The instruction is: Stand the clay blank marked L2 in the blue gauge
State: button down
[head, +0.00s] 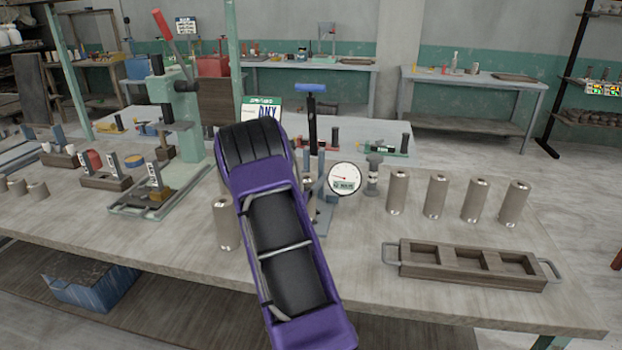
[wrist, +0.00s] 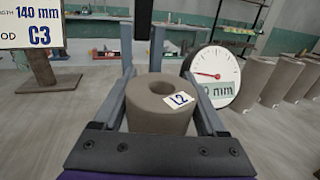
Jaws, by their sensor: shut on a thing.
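The clay blank marked L2 (wrist: 155,112) is a grey-brown cylinder with a hole in its top and a white L2 label. In the wrist view it is upright between the two fingers of my gripper (wrist: 158,76), which is shut on it. The gauge, with a blue handle (head: 311,88) and a round white dial (head: 343,178), stands on the bench; its dial also shows in the wrist view (wrist: 214,76), just right of the blank. My purple arm hides most of the gripper in the head view. The blank's base is hidden, so I cannot tell whether it touches the gauge.
Several similar blanks (head: 435,196) stand in a row at the right, behind a wooden tray (head: 462,266) with compartments. Another blank (head: 227,223) stands left of my arm. A green press (head: 177,125) is at the left. A sign reading C3 (wrist: 30,26) shows in the wrist view.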

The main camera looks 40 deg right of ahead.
grip_release()
jog(key=v, duration=1.2)
jog(key=shift+s+r, duration=0.1)
jog(key=shift+r, duration=0.05)
